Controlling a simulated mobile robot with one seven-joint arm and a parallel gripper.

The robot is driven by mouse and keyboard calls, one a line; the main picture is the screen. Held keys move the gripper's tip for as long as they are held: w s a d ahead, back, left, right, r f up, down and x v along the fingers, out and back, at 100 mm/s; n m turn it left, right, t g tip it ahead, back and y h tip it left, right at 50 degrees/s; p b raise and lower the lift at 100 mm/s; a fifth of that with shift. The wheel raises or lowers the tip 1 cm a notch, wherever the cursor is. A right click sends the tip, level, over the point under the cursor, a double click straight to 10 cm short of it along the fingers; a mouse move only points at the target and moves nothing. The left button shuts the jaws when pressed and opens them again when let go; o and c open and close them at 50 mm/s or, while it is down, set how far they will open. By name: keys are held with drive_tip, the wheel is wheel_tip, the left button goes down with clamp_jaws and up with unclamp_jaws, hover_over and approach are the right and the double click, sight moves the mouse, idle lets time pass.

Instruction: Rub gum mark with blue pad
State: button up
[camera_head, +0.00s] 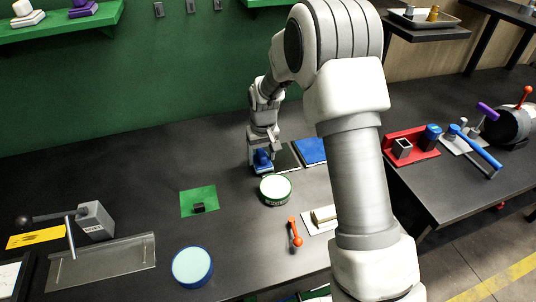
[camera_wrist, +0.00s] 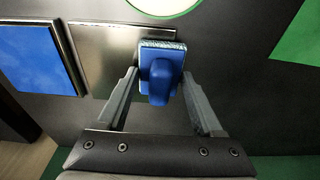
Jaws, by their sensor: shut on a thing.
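My gripper (camera_head: 262,146) is low over the dark table and shut on the blue pad (camera_head: 262,161). In the wrist view, the fingers of my gripper (camera_wrist: 160,77) flank the pad's blue handle (camera_wrist: 160,84). The pad has a blue body with a pale, streaked far edge. A grey metal plate (camera_wrist: 104,58) lies just left of the pad in the wrist view, and the pad overlaps its right edge there. The plate also shows beside my gripper in the head view (camera_head: 288,158). I cannot make out the gum mark; whether the pad touches the plate is unclear.
A blue panel (camera_wrist: 35,55) lies beyond the plate. A round, pale-topped green tin (camera_head: 275,188) stands close by. An orange-handled tool (camera_head: 294,232) and a blue-rimmed round container (camera_head: 192,267) are nearer.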

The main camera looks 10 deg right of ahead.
sight(291, 157)
drive_tip(key=shift+f, duration=0.15)
drive_tip(key=shift+w+d+f, duration=0.15)
drive_tip(key=shift+d, duration=0.85)
drive_tip(key=shift+w+d+f, duration=0.1)
drive_tip(key=shift+d, duration=0.9)
drive_tip(key=shift+w+d+r, duration=0.1)
drive_tip(key=shift+w+d, duration=0.1)
drive_tip(key=shift+d, duration=0.75)
drive_tip(key=shift+w+d, duration=0.15)
drive_tip(key=shift+d, duration=0.85)
drive_tip(key=shift+w+d+r, duration=0.1)
drive_tip(key=shift+w+d, duration=0.1)
drive_tip(key=shift+d, duration=0.75)
drive_tip(key=shift+w+r+p, duration=0.1)
drive_tip(key=shift+r+p, duration=0.2)
drive_tip(key=shift+r, duration=0.2)
drive_tip(key=shift+w+a+r+p, duration=0.1)
drive_tip(key=shift+r+p, duration=0.7)
drive_tip(key=shift+r, duration=0.55)
drive_tip(key=shift+a+r+p, duration=0.1)
drive_tip(key=shift+r+p, duration=0.65)
drive_tip(key=shift+r, duration=0.55)
drive_tip(key=shift+r, duration=0.15)
